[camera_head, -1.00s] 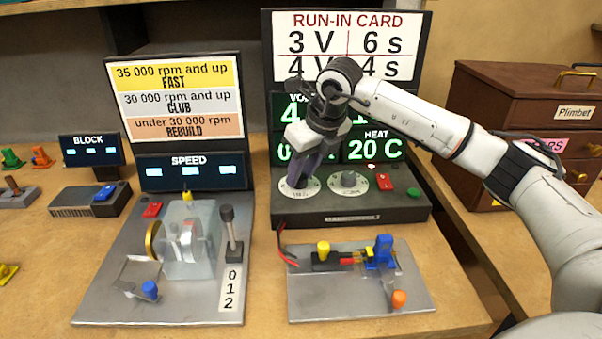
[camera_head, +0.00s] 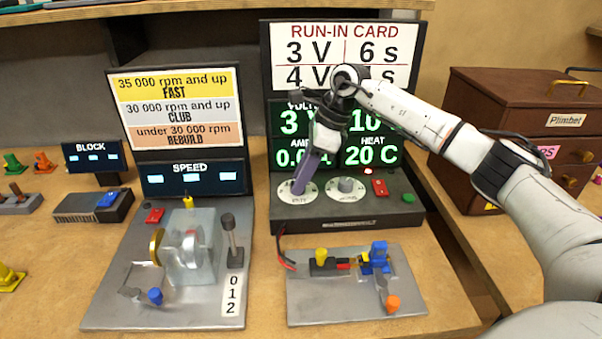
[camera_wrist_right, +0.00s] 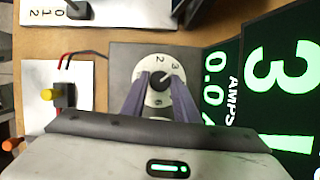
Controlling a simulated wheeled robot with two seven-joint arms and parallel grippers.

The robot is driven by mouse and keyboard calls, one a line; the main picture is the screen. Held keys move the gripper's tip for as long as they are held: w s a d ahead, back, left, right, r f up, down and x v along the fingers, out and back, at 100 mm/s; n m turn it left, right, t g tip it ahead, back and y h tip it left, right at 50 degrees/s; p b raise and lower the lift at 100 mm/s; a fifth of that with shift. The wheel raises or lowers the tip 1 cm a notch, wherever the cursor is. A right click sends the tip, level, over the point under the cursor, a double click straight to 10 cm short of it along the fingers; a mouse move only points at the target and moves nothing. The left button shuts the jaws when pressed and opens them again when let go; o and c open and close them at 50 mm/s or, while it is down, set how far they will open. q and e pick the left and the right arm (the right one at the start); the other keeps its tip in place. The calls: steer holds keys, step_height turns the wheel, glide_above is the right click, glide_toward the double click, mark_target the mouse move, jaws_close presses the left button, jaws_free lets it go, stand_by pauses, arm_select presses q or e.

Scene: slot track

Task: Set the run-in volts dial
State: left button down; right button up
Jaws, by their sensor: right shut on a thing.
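The run-in unit has a left dial (camera_head: 297,192) with a white numbered face. In the right wrist view the dial face (camera_wrist_right: 155,62) shows the figures 2 and 3, with a dark knob in its middle. My right gripper (camera_head: 299,187) comes down on this dial, and its purple-grey fingers (camera_wrist_right: 160,82) stand either side of the knob, shut on it. The display (camera_head: 335,137) reads 3 for volts and 0.0 for amps, its edges partly hidden by my arm. The run-in card (camera_head: 340,52) above shows 3 V, 6 s and a partly covered 4 V row. My left gripper is out of view.
A second dial (camera_head: 345,189), a red button (camera_head: 380,188) and a green button (camera_head: 408,198) sit right of the held dial. A metal plate with a small motor rig (camera_head: 355,285) lies in front. The speed rig (camera_head: 190,250) stands to the left, a wooden drawer box (camera_head: 500,130) to the right.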

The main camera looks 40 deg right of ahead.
steer(key=shift+n, duration=0.6)
steer(key=o, duration=1)
steer(key=shift+o, duration=0.2)
steer(key=v, duration=1)
steer(key=shift+d+r, duration=0.15)
steer(key=shift+r, duration=0.05)
steer(key=shift+w, duration=0.15)
